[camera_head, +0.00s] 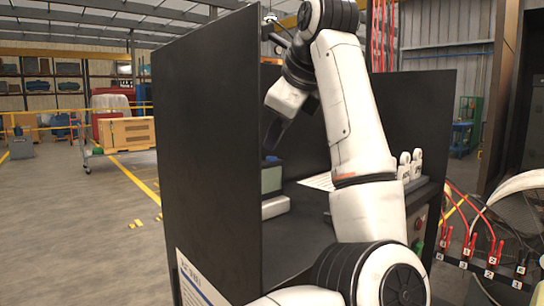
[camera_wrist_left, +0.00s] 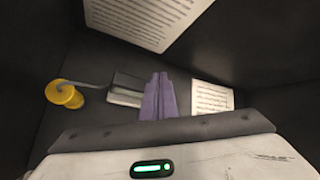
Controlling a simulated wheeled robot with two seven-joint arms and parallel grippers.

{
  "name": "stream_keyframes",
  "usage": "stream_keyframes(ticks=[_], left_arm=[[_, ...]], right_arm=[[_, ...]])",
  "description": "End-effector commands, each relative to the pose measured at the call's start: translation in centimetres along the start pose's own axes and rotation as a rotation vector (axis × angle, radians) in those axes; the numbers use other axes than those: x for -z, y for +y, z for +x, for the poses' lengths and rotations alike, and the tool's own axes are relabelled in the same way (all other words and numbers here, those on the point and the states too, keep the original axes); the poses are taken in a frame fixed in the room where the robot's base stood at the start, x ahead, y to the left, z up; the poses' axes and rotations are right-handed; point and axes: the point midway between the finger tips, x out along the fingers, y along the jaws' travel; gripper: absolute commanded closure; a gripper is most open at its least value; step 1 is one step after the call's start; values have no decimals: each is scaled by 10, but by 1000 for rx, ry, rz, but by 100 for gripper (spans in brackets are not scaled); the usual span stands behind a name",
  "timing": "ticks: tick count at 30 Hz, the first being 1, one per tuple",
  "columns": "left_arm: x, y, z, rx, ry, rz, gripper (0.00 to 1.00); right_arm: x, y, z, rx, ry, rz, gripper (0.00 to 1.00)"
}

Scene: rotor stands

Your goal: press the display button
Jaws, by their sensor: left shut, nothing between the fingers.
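A small dark display box (camera_head: 271,177) with a pale green screen stands inside the black-walled booth in the head view, partly hidden by the near panel. A small blue spot shows on its top, perhaps the button. My left gripper (camera_head: 272,134) hangs above the box with its dark fingers pointing down, apart from it. In the left wrist view the closed fingers (camera_wrist_left: 159,97) show purple-grey and hold nothing. A grey device (camera_wrist_left: 127,89) lies just left of them; I cannot tell whether it is the display. My right gripper is out of view.
Tall black panels (camera_head: 208,150) enclose the bench. A white block (camera_head: 275,206) lies before the display. Red cables and terminals (camera_head: 490,258) stand at the right.

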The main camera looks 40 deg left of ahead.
Motion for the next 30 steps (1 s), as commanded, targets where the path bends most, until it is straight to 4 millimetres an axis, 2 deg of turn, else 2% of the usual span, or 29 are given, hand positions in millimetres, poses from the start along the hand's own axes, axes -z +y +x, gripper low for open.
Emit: stream_keyframes(ticks=[30], left_arm=[[5,5,7,0,0,0,100]], right_arm=[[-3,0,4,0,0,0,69]])
